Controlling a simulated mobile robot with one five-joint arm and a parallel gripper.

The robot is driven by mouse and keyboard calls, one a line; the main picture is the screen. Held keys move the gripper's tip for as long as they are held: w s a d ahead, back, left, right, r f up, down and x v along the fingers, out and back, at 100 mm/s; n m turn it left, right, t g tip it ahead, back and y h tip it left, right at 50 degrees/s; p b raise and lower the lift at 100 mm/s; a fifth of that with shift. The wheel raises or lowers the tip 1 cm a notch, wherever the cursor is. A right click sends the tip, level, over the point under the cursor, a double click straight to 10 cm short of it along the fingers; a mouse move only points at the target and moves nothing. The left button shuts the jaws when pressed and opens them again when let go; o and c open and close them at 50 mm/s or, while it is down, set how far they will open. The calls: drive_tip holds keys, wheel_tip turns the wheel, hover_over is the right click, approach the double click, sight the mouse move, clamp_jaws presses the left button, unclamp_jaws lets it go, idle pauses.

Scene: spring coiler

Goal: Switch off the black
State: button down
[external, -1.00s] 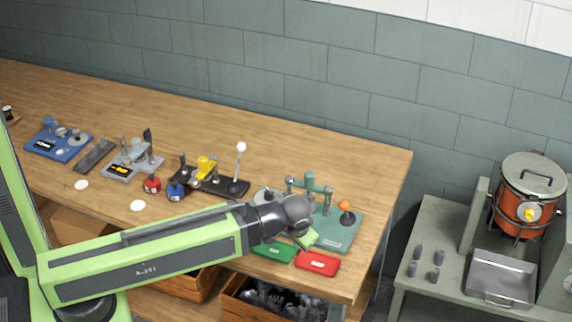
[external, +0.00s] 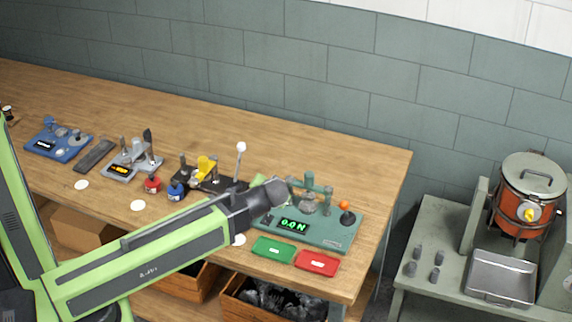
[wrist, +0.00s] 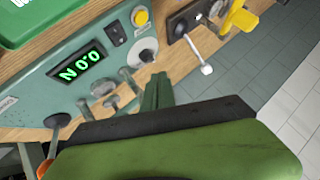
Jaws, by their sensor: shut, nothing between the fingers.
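The black device (external: 225,186) stands on the bench with a yellow part on top and an upright lever with a white ball (external: 241,147). In the wrist view its black body (wrist: 184,22), yellow part (wrist: 238,20) and white ball (wrist: 206,70) show at the top right. A small black rocker switch (wrist: 116,35) sits on the neighbouring green tester (wrist: 40,95), beside a lit display; I cannot tell its position. My gripper (wrist: 157,88) is shut and empty, above the bench between the tester and the black device. It also shows in the external view (external: 259,181).
The green tester (external: 330,238) has a display (external: 293,225) reading 0.0 N and an orange-knobbed lever (external: 344,206). Green (external: 273,249) and red (external: 318,263) trays lie in front. Red and blue small bottles stand left of the black device. The bench behind is clear.

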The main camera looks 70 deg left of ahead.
sight(270, 218)
drive_tip(key=f+b, duration=0.5)
drive_tip(key=f, duration=0.1)
drive_tip(key=f+b, duration=0.2)
drive_tip(key=b, duration=0.1)
drive_tip(key=shift+w+a+f+b, duration=0.35)
drive_tip(key=shift+w+f, duration=0.05)
idle(1.5)
drive_tip(key=shift+f+b, duration=0.4)
drive_tip(key=shift+f+b, duration=0.3)
idle(0.4)
drive_tip(key=shift+r+p, duration=0.75)
drive_tip(key=shift+r, duration=0.1)
drive_tip(key=r+p, duration=0.5)
drive_tip(key=shift+s+d, duration=0.25)
drive_tip(key=shift+f, duration=0.1)
